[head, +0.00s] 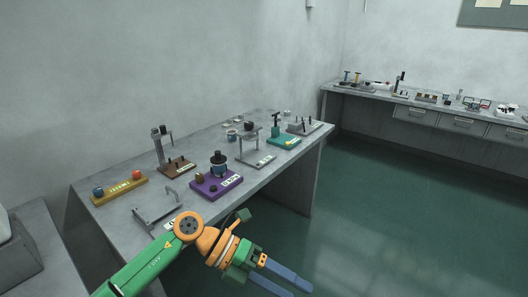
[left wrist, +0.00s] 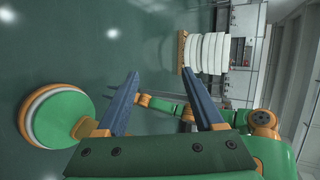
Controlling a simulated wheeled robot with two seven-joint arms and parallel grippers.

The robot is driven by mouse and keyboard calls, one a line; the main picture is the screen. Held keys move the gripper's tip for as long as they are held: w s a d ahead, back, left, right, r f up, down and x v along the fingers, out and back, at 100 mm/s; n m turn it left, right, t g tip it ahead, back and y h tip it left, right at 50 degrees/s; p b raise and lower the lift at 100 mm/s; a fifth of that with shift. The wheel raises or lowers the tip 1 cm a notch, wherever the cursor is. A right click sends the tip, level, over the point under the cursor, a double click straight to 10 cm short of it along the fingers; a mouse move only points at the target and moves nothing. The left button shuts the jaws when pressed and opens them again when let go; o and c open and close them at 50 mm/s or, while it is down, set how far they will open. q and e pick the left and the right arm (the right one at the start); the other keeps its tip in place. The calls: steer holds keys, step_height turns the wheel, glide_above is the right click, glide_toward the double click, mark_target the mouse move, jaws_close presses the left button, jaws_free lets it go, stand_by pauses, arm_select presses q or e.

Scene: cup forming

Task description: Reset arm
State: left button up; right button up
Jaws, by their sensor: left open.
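My left gripper (head: 285,281) is in front of the workbench (head: 207,143), over the green floor, with its blue fingers pointing down to the right. In the left wrist view its two fingers (left wrist: 166,100) are spread apart with nothing between them. It touches no object.
The workbench holds a yellow base (head: 120,190), a purple base (head: 216,184) with a dark-topped device, a teal press (head: 284,140) and grey stands (head: 257,159). A second bench (head: 440,114) runs along the back wall. The floor (head: 400,200) between is clear.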

arm_select(q)
steer(key=w+a+f+n+t+h+p, duration=0.1)
steer(key=w+a+f+n+t+h, duration=0.1)
steer(key=w+f+n+t, duration=0.45)
steer(key=w+a+f+n+t+h, duration=0.15)
steer(key=w+n+t, duration=0.25)
steer(key=n+t, duration=0.55)
steer(key=s+a+f+n+y, duration=0.2)
steer(key=a+f+n+y, duration=0.4)
steer(key=f, duration=0.3)
steer(key=s+a+f+n+y, duration=0.3)
steer(key=a+f+n+y, duration=0.15)
steer(key=f+n, duration=0.4)
steer(key=s+a+f+n+g+y, duration=0.2)
steer(key=s+a+f+g, duration=0.15)
steer(key=s+f, duration=0.4)
steer(key=s+a+f+n+g+y, duration=0.2)
steer(key=s+a+f+n+g, duration=0.15)
steer(key=s+f, duration=0.4)
steer(key=s+a+f+n+g+y+p, duration=0.1)
steer(key=s+g, duration=0.3)
steer(key=s, duration=1.5)
steer(key=shift+a+f+n+g, duration=0.3)
steer(key=shift+a+f+n, duration=0.2)
steer(key=shift+a+f, duration=0.15)
steer(key=shift+w, duration=0.1)
